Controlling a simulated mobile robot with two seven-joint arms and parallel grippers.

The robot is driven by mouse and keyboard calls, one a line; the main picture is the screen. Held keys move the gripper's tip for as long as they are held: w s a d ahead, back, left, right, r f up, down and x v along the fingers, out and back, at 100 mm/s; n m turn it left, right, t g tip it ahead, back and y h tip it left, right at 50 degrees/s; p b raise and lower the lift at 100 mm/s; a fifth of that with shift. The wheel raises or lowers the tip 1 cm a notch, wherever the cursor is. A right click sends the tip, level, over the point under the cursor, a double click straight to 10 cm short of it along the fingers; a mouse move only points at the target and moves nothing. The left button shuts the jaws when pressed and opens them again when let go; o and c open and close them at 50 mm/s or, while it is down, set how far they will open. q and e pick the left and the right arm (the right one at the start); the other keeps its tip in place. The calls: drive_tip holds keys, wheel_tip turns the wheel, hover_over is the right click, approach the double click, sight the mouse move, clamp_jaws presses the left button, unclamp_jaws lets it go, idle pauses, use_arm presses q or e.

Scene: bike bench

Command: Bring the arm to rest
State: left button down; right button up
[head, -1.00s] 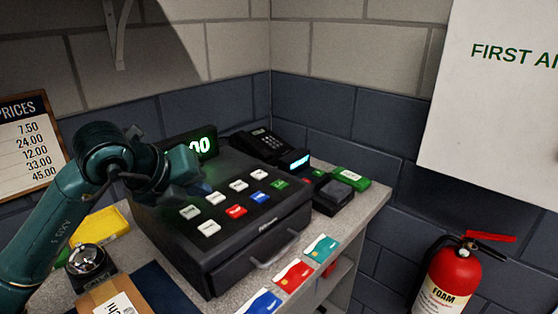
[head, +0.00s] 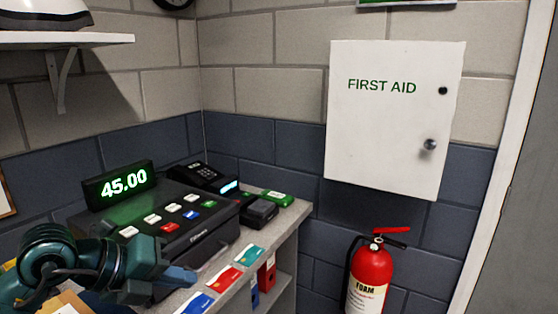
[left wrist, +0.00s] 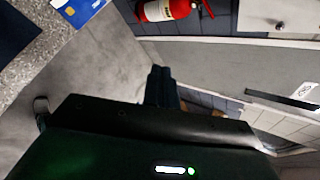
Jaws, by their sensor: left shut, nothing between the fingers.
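My left arm comes in at the lower left of the head view. Its gripper (head: 182,276) is shut and empty, in front of the cash register's (head: 215,240) near edge. In the left wrist view the closed fingers (left wrist: 160,80) point away over the floor, with nothing between them. The register's display (head: 124,184) reads 45.00. My right gripper is not in view.
Cards in blue (head: 197,303), red (head: 220,279) and teal (head: 249,255) lie along the counter's front edge. A card terminal (head: 260,212) stands behind them. A fire extinguisher (head: 370,275) and a first aid cabinet (head: 390,120) are at right. The floor (left wrist: 100,75) beside the counter is clear.

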use_arm(q)
drive_tip(key=s+d+n+g+h, duration=0.1)
drive_tip(key=s+d+n+h, duration=0.1)
drive_tip(key=s+d+h, duration=0.5)
drive_tip(key=w+a+f+n+t+y, duration=0.2)
drive_tip(key=a+f+n+t+y, duration=0.3)
drive_tip(key=n, duration=0.6)
drive_tip(key=w+f+n+t+y, duration=0.2)
drive_tip(key=f+n+t, duration=0.5)
drive_tip(key=n, duration=0.3)
drive_tip(key=s+f+n+g+y, duration=0.2)
drive_tip(key=s+f, duration=0.4)
drive_tip(key=f, duration=0.3)
drive_tip(key=s+f+n+g+y, duration=0.2)
drive_tip(key=s+f+n+g, duration=0.3)
drive_tip(key=f, duration=0.4)
drive_tip(key=shift+s+a+f+y, duration=0.2)
drive_tip(key=shift+s+f+y, duration=0.1)
drive_tip(key=shift+s+f, duration=0.15)
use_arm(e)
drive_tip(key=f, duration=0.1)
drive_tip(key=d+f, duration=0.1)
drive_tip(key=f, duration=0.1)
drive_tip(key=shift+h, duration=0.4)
use_arm(q)
drive_tip(key=shift+r, duration=0.1)
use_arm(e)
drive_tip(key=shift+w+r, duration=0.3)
